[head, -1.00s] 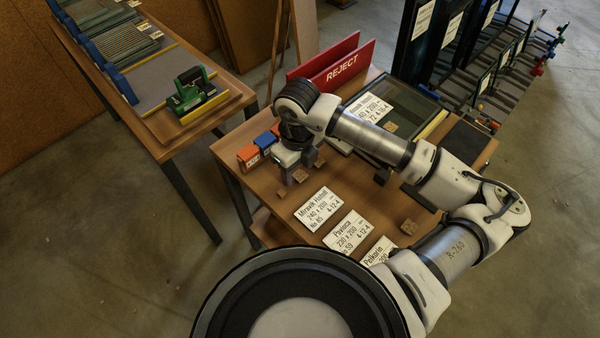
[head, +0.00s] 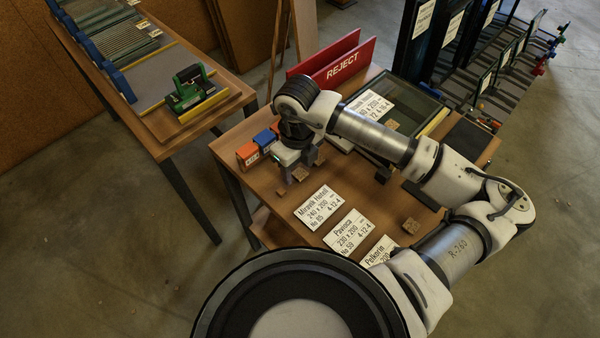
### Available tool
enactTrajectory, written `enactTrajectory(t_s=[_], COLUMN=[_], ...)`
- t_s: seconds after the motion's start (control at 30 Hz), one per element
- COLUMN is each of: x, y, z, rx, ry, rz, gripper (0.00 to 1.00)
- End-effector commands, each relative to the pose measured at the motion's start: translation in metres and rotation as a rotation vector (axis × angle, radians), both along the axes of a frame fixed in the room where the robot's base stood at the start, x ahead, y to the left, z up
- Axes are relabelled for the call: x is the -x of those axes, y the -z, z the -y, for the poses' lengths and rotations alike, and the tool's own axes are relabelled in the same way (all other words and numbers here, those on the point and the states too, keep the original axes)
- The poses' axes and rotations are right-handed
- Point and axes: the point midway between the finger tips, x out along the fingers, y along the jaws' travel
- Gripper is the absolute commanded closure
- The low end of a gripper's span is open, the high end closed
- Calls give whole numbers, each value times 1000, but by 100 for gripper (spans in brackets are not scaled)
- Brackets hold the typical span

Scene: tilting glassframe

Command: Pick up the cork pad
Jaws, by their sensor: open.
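Several small brown cork pads lie on the wooden table. One cork pad (head: 300,174) sits right at my gripper, under or between the fingers; which of these I cannot tell. Another cork pad (head: 281,192) lies just in front of it, to the left. A third (head: 410,226) lies apart at the right front, and one more (head: 392,125) is on the glass frame. My gripper (head: 296,169) points down at the table's left part, open, with its fingertips low near the tabletop. My wrist hides part of the area behind it.
Orange and blue boxes (head: 248,155) stand close at the gripper's left. White label cards (head: 314,204) lie in front. The red REJECT rack (head: 340,68) and glass frame (head: 425,105) are behind. A side table (head: 150,122) holds a green-handled tool (head: 193,88).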

Motion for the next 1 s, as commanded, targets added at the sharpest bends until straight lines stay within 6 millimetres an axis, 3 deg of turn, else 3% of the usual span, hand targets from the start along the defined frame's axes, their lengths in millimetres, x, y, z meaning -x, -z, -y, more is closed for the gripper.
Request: enactTrajectory(t_s=[0.43,0.8,1.0], x=[0,0,0], y=[1,1,1], z=[0,0,0], rx=[1,0,0], ry=[0,0,0], rz=[1,0,0], gripper=[49,96,97])
